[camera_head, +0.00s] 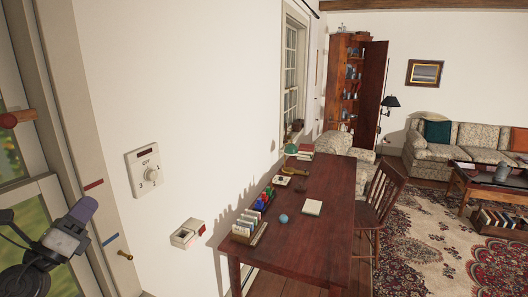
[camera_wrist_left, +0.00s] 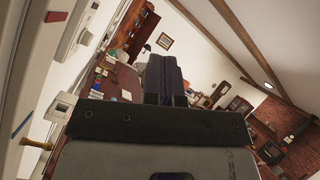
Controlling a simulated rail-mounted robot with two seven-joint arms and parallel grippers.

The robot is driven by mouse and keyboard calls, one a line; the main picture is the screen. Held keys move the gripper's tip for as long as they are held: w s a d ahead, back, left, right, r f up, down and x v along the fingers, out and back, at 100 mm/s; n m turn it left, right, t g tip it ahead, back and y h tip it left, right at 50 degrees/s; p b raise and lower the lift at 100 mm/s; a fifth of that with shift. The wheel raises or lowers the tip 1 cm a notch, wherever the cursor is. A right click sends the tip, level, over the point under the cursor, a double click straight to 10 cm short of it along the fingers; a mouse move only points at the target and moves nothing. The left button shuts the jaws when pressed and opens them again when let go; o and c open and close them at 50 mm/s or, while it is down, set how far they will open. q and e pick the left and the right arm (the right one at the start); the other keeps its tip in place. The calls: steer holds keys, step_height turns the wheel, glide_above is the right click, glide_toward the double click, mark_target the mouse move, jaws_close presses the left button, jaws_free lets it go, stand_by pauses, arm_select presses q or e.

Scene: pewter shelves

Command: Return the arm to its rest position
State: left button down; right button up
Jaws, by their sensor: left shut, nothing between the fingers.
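My left arm comes in at the lower left of the head view, in front of a pale door frame (camera_head: 78,150). Its gripper (camera_head: 84,209) points up and to the right, with its fingers together and nothing between them. In the left wrist view the gripper (camera_wrist_left: 163,65) shows as two dark fingers side by side, shut and empty. It is in the air, clear of the desk. My right gripper is in neither view.
A brass knob (camera_head: 125,255) sticks out near the gripper. A dark red desk (camera_head: 330,190) with small items and a chair (camera_head: 381,200) stand farther right.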

arm_select(q)
steer(key=s+d+f+n+g+y, duration=0.2)
steer(key=s+d+f+n+g, duration=0.3)
steer(key=f+n, duration=0.5)
steer(key=s+d+f+n+g+y, duration=0.3)
steer(key=s+d+f+n, duration=0.2)
steer(key=s+f+n, duration=0.35)
steer(key=s+d+f+n+g+y, duration=0.2)
steer(key=s+d+f+n+g, duration=0.25)
steer(key=f+n, duration=0.65)
steer(key=s+d+f+n+g+h, duration=0.1)
steer(key=s+d+f+g, duration=0.2)
steer(key=s+f, duration=0.6)
steer(key=s+d+f+n+g+h, duration=0.1)
steer(key=s+d+f+g, duration=0.15)
steer(key=s+f, duration=0.65)
step_height(320, 180, up, 27)
steer(key=s+g+p, duration=0.1)
steer(key=s+p, duration=0.1)
steer(key=p, duration=2.4)
steer(key=shift+a, duration=0.3)
steer(key=shift+m, duration=0.25)
